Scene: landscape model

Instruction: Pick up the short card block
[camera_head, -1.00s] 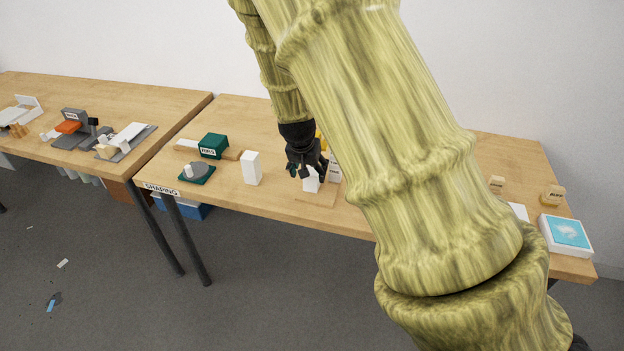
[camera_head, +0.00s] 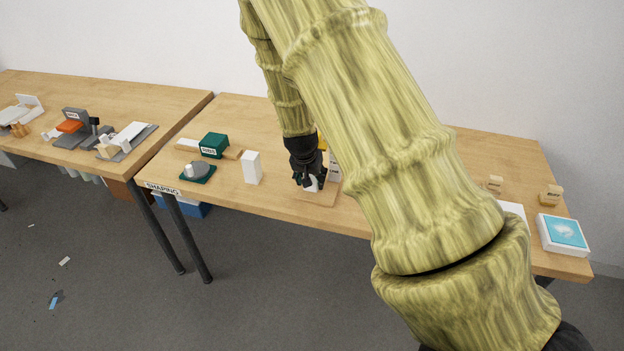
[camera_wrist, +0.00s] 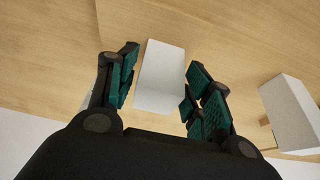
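A short white block (camera_wrist: 161,72) stands between the two green-padded fingers of my gripper (camera_wrist: 160,85) in the wrist view. A gap shows on both sides of the block, so the fingers are open around it and do not appear to touch it. In the head view my gripper (camera_head: 310,183) is low over the table, and only a little of the short white block (camera_head: 312,188) shows, the fingers hiding the rest.
A taller white block (camera_head: 252,168) stands left of my gripper; a white block also shows at right in the wrist view (camera_wrist: 290,112). A green box (camera_head: 213,146) and a green pad with a grey piece (camera_head: 197,172) are farther left. A white-and-blue box (camera_head: 563,235) lies far right.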

